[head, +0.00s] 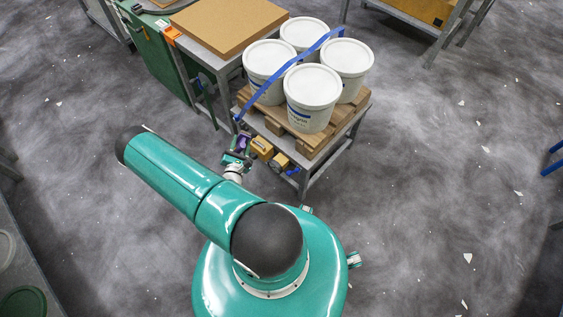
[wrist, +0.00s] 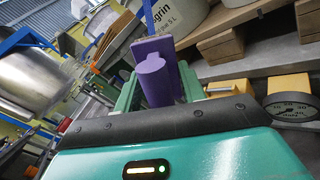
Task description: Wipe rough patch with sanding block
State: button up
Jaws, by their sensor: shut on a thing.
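A purple block with a rounded raised part, which looks like the sanding block (wrist: 151,68), sits between the green fingers of my gripper (wrist: 158,92) in the wrist view. My gripper is shut on it. In the head view my gripper (head: 238,156) is small, beside the left front corner of the metal stand, with a bit of purple showing. I cannot make out a rough patch in either view. The block's working face and any contact with a surface are hidden.
Several white pails (head: 313,86) stand on a wooden pallet (head: 318,138) under a blue strap (head: 285,72). Yellow boxes (head: 262,147) sit at the stand's front edge; one has a round gauge (wrist: 293,107). A cardboard-topped table (head: 228,27) stands behind. Floor at right is mostly clear.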

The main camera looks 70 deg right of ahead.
aim_at(303, 144)
jog(key=s+d+f+m+g+y, duration=0.1)
jog(key=s+f+m+g, duration=0.35)
jog(key=s, duration=0.45)
jog(key=s+d+f+m+g, duration=0.1)
jog(key=s+f+m+g, duration=0.2)
jog(key=s+m+g, duration=0.4)
jog(key=shift+s+d+r+n+t, duration=0.1)
jog(key=shift+s+d+n+t, duration=0.1)
jog(key=shift+s+d+n, duration=0.5)
jog(key=shift+s+d+r+n+t, duration=0.15)
jog(key=shift+s+d, duration=0.25)
jog(key=shift+d, duration=0.55)
jog(key=shift+s+d+n+t, duration=0.25)
jog(key=shift+s+d, duration=0.3)
jog(key=shift+d, duration=0.3)
jog(key=shift+x, duration=0.9)
jog(key=shift+w, duration=0.15)
